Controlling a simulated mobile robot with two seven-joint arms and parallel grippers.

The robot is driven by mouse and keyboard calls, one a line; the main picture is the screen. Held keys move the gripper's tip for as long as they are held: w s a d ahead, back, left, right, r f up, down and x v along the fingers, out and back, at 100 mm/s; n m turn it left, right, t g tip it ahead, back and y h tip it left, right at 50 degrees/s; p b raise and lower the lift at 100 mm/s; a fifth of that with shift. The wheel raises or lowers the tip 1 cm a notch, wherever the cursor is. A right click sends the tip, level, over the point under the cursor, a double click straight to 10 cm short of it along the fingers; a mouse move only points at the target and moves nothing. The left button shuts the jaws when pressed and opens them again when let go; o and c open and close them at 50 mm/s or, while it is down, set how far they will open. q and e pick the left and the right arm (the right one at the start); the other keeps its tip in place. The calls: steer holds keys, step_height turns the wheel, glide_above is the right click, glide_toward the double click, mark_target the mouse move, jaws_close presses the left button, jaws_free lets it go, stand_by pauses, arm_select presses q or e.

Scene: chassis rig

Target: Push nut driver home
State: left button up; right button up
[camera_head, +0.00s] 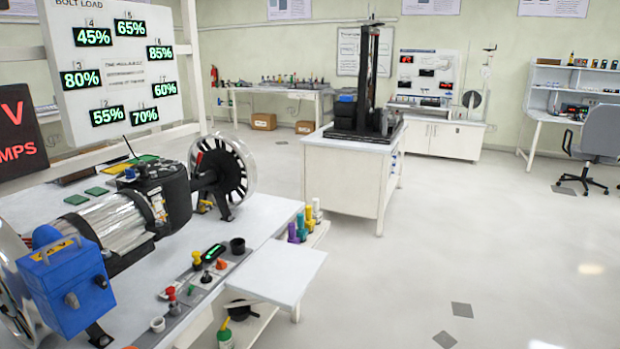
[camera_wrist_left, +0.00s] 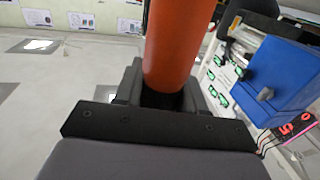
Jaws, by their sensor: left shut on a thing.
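My left gripper (camera_wrist_left: 160,97) shows in the left wrist view, its dark fingers shut around an orange cylinder (camera_wrist_left: 171,45), which looks like the handle of the nut driver. The cylinder runs up out of the top of the view, so its far end is hidden. Neither gripper shows in the head view. There, a row of purple, teal and yellow upright handles (camera_head: 303,227) stands at the bench's right edge. I cannot tell whether these are nut drivers.
The bench (camera_head: 262,222) carries a clear-cased motor rig (camera_head: 112,218), a blue box (camera_head: 72,287) and a grey strip (camera_head: 199,287) with coloured knobs and black cups. A white side shelf (camera_head: 265,278) is bare. The blue box also shows in the wrist view (camera_wrist_left: 275,82). Open floor lies right.

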arm_select(q)
steer(key=d+f+n+y+b, duration=0.1)
steer(key=d+y+b, duration=0.1)
steer(key=d+f+n+y+b, duration=0.1)
steer(key=f+b, duration=0.1)
steer(key=shift+w+d+f+y, duration=0.1)
steer(key=shift+w+d+y, duration=0.1)
steer(key=shift+d+y, duration=0.2)
steer(key=shift+w, duration=0.15)
